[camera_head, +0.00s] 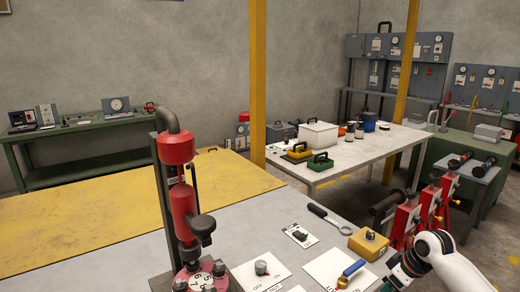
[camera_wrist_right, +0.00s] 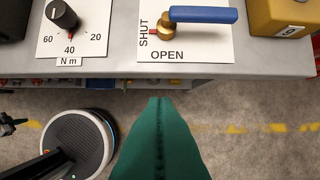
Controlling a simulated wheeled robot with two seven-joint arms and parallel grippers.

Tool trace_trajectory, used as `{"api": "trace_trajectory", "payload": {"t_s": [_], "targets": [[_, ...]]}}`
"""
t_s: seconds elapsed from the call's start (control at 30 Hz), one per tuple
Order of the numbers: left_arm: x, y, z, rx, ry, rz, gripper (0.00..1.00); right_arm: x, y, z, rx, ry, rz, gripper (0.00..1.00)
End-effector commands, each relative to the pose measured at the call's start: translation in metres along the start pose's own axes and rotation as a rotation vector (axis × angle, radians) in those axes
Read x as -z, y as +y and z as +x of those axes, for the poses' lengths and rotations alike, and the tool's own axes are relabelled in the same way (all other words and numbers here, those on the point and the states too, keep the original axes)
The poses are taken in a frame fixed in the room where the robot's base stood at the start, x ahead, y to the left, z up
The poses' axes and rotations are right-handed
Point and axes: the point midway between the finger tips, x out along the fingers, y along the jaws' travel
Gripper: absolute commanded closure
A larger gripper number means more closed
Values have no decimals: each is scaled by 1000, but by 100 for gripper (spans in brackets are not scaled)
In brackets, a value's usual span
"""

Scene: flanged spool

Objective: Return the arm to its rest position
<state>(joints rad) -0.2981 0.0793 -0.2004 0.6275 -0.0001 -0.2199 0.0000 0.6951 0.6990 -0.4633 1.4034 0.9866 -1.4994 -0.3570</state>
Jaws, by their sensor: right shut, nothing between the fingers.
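My right arm (camera_head: 452,268) comes in at the lower right of the head view, white with a dark green and black wrist. Its gripper (camera_wrist_right: 158,100) shows in the right wrist view as green fingers pressed together with nothing between them. The fingertips appear just in front of the grey bench edge, over the floor, below a blue-handled valve (camera_wrist_right: 202,16) marked SHUT and OPEN. In the head view the valve (camera_head: 350,270) is left of the wrist. My left gripper is not in view.
A dial plate (camera_wrist_right: 68,28) and yellow box (camera_wrist_right: 280,14) sit near the bench edge. A red and black upright fixture (camera_head: 180,190) stands on the bench (camera_head: 245,225). Red clamp-like stands (camera_head: 405,222) are close behind my right wrist. The floor before the bench is partly clear.

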Motion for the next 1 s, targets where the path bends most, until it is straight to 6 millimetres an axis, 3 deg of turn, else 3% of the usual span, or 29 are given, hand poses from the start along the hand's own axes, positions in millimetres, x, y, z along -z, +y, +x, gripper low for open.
{"api": "trace_trajectory", "payload": {"t_s": [0.27, 0.47, 0.6, 0.7, 0.87, 1.0], "targets": [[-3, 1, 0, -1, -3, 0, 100, 35, 1, 81, 32, 4, 127, 100], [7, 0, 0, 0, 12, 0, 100, 92, 17, 165, 77, 27, 241, 100], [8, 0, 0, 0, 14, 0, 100, 164, 48, 238, 122, 68, 323, 100], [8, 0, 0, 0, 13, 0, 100, 220, 80, 280, 151, 100, 361, 100], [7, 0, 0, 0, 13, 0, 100, 311, 145, 330, 176, 153, 391, 100], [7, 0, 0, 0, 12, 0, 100, 389, 215, 355, 176, 197, 398, 100]]}}
